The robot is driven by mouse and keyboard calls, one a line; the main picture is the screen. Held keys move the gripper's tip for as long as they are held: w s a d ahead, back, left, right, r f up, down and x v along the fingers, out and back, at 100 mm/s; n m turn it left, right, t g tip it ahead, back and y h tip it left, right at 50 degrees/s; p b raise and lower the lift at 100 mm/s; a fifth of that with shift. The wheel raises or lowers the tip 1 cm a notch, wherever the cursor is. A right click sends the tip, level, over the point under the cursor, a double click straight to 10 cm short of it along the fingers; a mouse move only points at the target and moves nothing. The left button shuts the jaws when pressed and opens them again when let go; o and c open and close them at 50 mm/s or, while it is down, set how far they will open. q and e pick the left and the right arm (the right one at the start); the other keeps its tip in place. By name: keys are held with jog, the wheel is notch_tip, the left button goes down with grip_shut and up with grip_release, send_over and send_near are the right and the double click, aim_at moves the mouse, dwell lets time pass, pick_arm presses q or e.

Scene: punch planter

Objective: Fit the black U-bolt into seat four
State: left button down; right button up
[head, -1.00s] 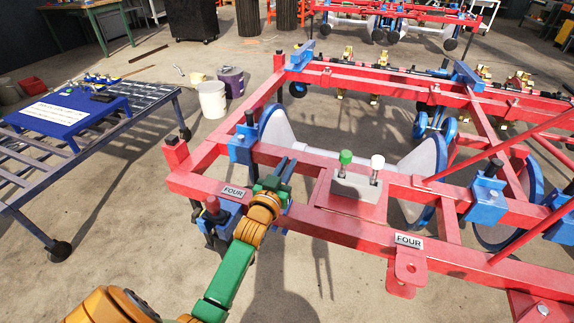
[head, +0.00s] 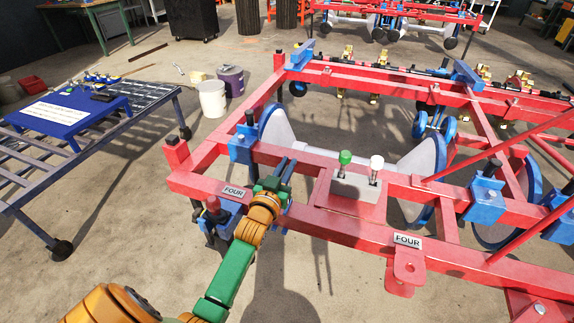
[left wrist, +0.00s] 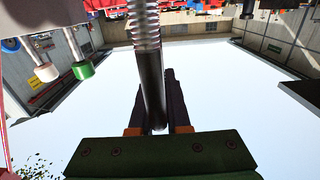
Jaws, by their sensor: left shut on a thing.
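My left gripper (head: 285,170) is at the red front beam (head: 335,228) of the planter frame, just right of the left FOUR label (head: 233,192). In the left wrist view, my left gripper (left wrist: 156,112) is shut on a dark rod with a silver threaded length, part of the black U-bolt (left wrist: 151,75). The rest of the U-bolt is out of that view, and I cannot make it out in the head view. A second FOUR label (head: 408,240) is farther right, above a red tab with holes (head: 405,270). I cannot tell whether the U-bolt touches the beam. My right gripper is not in view.
A grey box with a green-topped and a white-topped lever (head: 355,187) stands right of my gripper. A blue clamp block (head: 242,148) is on the frame to the left. A slatted cart (head: 40,185) with a blue stand, and a white bucket (head: 212,99), are farther left.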

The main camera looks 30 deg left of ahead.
pick_arm(q)
jog(key=shift+f+b, duration=1.3)
jog(key=shift+f, duration=0.3)
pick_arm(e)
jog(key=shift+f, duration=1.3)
pick_arm(q)
jog(key=shift+f, duration=0.1)
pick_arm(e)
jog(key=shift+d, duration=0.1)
pick_arm(q)
jog(key=shift+f+b, duration=0.4)
jog(key=shift+f, duration=0.25)
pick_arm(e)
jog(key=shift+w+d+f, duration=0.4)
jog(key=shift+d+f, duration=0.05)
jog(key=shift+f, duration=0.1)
pick_arm(q)
jog(key=shift+f+b, duration=0.75)
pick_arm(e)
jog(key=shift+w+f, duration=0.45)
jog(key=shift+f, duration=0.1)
pick_arm(q)
jog(key=shift+f+b, duration=0.65)
jog(key=shift+f, duration=0.15)
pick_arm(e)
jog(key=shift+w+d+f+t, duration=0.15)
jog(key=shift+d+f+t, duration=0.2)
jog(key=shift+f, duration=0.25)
